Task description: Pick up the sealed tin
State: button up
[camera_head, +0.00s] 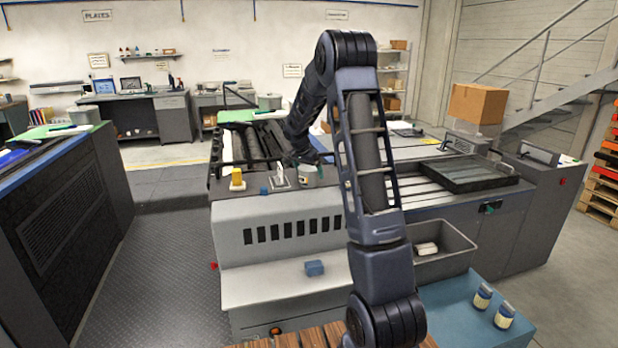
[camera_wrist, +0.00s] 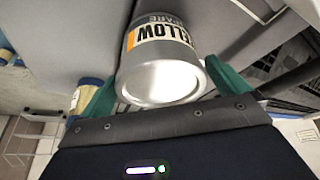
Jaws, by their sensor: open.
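A grey metal tin (camera_wrist: 162,80) with a white label reading "YELLOW SPARE" is large in the middle of the wrist view. Its round closed end faces the camera. My gripper (camera_wrist: 168,72) is open, with one green finger on each side of the tin. Whether the fingers touch it, I cannot tell. In the head view the tin (camera_head: 308,174) is small and stands on top of the grey machine, and my gripper (camera_head: 314,159) is right at it, partly hidden by my arm.
A yellow object (camera_head: 237,180) and a small blue block stand left of the tin on the machine top. A blue box (camera_head: 314,268) lies on the lower ledge. A grey bin (camera_head: 448,262) and two jars (camera_head: 482,297) on a blue surface are at the right.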

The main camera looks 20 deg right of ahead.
jog(key=x, duration=0.2)
jog(key=shift+w+f, duration=0.1)
jog(key=shift+f, duration=0.25)
jog(key=c, duration=1)
jog(key=shift+c, duration=1)
jog(key=shift+r, duration=0.15)
